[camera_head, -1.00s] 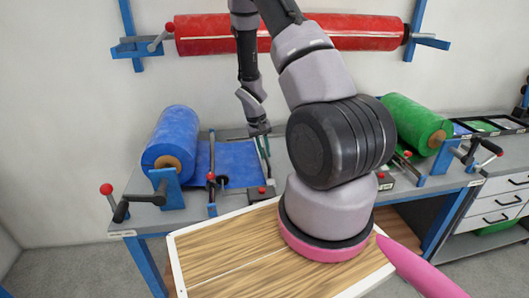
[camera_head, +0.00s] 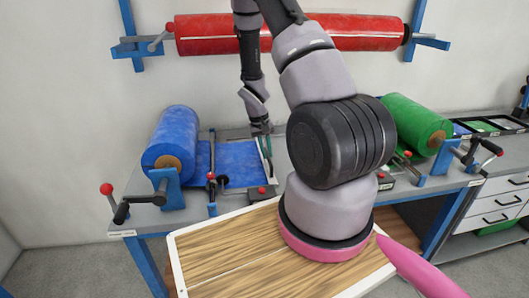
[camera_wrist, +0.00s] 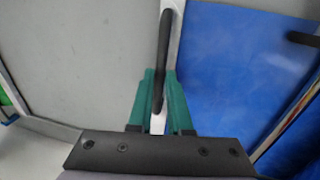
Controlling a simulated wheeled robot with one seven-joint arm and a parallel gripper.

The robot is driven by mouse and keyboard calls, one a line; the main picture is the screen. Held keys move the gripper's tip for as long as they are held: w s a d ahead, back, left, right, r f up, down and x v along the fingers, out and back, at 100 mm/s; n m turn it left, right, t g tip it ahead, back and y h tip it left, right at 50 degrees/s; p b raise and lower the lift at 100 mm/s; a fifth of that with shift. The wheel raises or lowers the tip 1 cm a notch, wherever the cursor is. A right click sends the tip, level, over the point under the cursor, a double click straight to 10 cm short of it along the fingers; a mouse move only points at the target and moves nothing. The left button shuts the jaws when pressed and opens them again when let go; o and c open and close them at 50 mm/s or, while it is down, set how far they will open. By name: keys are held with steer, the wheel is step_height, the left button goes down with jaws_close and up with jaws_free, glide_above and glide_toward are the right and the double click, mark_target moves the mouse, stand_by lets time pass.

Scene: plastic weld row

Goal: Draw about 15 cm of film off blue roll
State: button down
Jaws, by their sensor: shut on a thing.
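The blue roll (camera_head: 172,138) lies on its stand at the left of the grey bench. A sheet of blue film (camera_head: 238,165) runs right from it, under a cross rod, flat over the bench; it also fills the right of the wrist view (camera_wrist: 240,60). A pale bar (camera_wrist: 177,28) with a black handle (camera_wrist: 164,40) edges the film's free end. My gripper (camera_head: 266,150) is at that end, and in the wrist view its green fingers (camera_wrist: 160,88) are shut on the black handle.
A green roll (camera_head: 415,124) lies on the bench at the right, partly behind my arm. A red roll (camera_head: 290,34) hangs on the wall. A crank with a red knob (camera_head: 106,189) stands out at the bench's left. Bare bench lies left of the bar in the wrist view.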

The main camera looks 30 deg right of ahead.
steer(key=shift+s+d, duration=0.15)
steer(key=shift+d, duration=0.45)
steer(key=shift+s+d, duration=0.15)
steer(key=shift+d, duration=0.45)
steer(key=c, duration=0.8)
jaws_free()
steer(key=shift+a, duration=0.1)
steer(key=shift+c, duration=0.2)
step_height(320, 180, up, 11)
steer(key=a, duration=0.2)
steer(key=shift+w+f, duration=0.2)
steer(key=shift+w, duration=0.05)
steer(key=shift+r, duration=0.1)
steer(key=s+a+r+t+y, duration=0.1)
steer(key=s+a+r+t, duration=0.2)
steer(key=r, duration=0.6)
steer(key=s+a+r+m+t+y, duration=0.1)
steer(key=s+a+r, duration=0.35)
steer(key=r, duration=0.55)
steer(key=s+a+r+t+y, duration=0.1)
steer(key=s+a+r+t, duration=0.2)
steer(key=r, duration=0.6)
steer(key=s+a+r+y, duration=0.1)
steer(key=s+a+r, duration=0.2)
steer(key=s, duration=0.6)
step_height(320, 180, up, 2)
steer(key=shift+a+t, duration=0.25)
steer(key=shift+t, duration=0.15)
